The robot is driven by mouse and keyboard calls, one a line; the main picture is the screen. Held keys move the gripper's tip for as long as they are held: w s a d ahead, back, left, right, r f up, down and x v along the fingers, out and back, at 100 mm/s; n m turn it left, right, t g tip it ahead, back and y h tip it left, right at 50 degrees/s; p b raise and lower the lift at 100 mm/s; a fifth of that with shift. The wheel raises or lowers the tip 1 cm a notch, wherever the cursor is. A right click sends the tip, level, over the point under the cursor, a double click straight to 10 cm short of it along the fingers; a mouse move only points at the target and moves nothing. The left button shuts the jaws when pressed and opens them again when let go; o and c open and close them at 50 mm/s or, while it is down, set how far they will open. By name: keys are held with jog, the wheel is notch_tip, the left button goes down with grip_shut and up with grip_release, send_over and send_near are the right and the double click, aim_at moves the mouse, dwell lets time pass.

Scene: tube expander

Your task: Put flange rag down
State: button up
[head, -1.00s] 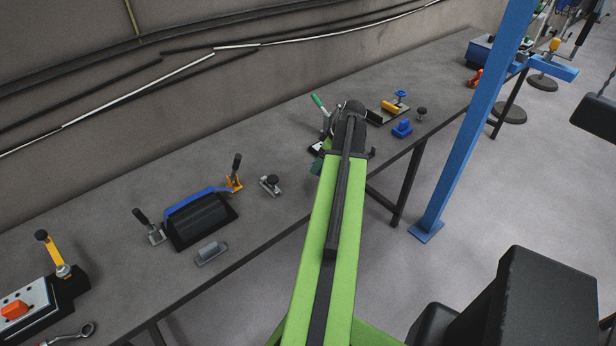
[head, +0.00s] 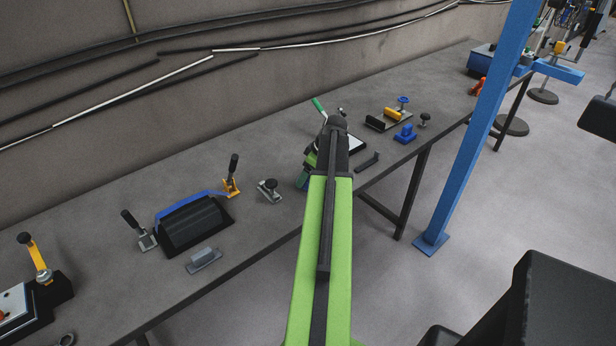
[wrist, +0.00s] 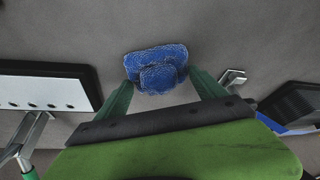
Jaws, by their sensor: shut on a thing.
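The flange rag (wrist: 157,60) is a blue, textured, folded cloth in the wrist view. My gripper (wrist: 161,82) has its green fingers on both sides of the rag and is shut on it. The rag is over the grey bench top; I cannot tell whether it touches the bench. In the head view my gripper (head: 306,178) is mostly hidden by my arm, low over the bench near its front edge. The rag does not show in the head view.
In the wrist view a white plate with holes (wrist: 45,92) on a dark base lies left, beside a green-handled clamp (wrist: 28,150). A small clamp (head: 269,190) and a black block with a blue bar (head: 192,222) lie left of my arm in the head view.

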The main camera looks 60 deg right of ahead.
jog(key=shift+f, duration=0.15)
jog(key=o, duration=1.1)
jog(key=shift+o, duration=0.2)
jog(key=p+v, duration=1.1)
jog(key=v, duration=0.1)
jog(key=shift+r, duration=0.25)
